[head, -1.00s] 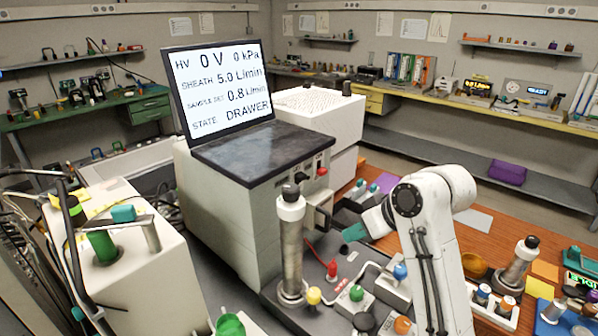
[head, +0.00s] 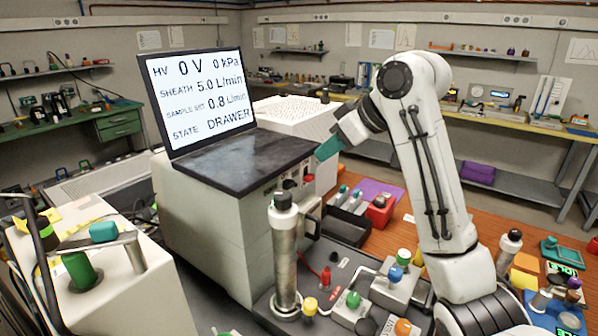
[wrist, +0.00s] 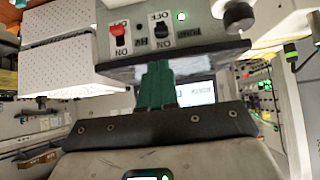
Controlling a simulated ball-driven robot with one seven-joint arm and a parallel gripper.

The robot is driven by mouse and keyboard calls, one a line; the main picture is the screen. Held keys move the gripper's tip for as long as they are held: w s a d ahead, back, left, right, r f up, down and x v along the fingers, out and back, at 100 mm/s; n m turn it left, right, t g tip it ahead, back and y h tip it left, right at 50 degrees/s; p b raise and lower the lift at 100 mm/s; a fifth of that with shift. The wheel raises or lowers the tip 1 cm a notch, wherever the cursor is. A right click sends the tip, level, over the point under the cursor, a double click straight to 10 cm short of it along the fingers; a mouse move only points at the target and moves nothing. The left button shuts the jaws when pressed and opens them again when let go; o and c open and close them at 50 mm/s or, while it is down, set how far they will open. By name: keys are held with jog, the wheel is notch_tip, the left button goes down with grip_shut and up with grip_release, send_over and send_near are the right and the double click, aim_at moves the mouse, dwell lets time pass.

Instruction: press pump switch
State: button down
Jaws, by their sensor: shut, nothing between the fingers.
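The instrument (head: 205,225) has switches on its front panel (wrist: 200,22). In the wrist view, a red rocker switch (wrist: 118,41) is on the left and a black rocker switch (wrist: 161,28) is to its right, both marked OFF and ON. The small labels beside them are too blurred to read surely, so I cannot tell which is the pump switch. A green light (wrist: 181,16) glows beside the black switch. My gripper (head: 322,152) is shut and empty; its teal fingers (wrist: 157,68) show just below the panel in the wrist view. I cannot tell whether they touch it.
A screen (head: 205,98) on the instrument reads 0 V, 0 kPa and DRAWER. A black knob (wrist: 239,16) is at the panel's right in the wrist view. A metal cylinder (head: 286,255) stands before the instrument, near several coloured knobs. A white perforated box (head: 295,117) stands behind.

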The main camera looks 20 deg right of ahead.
aim_at(288, 180)
jog(key=p+x, duration=0.1)
jog(key=x, duration=0.9)
jog(key=shift+f, duration=1.45)
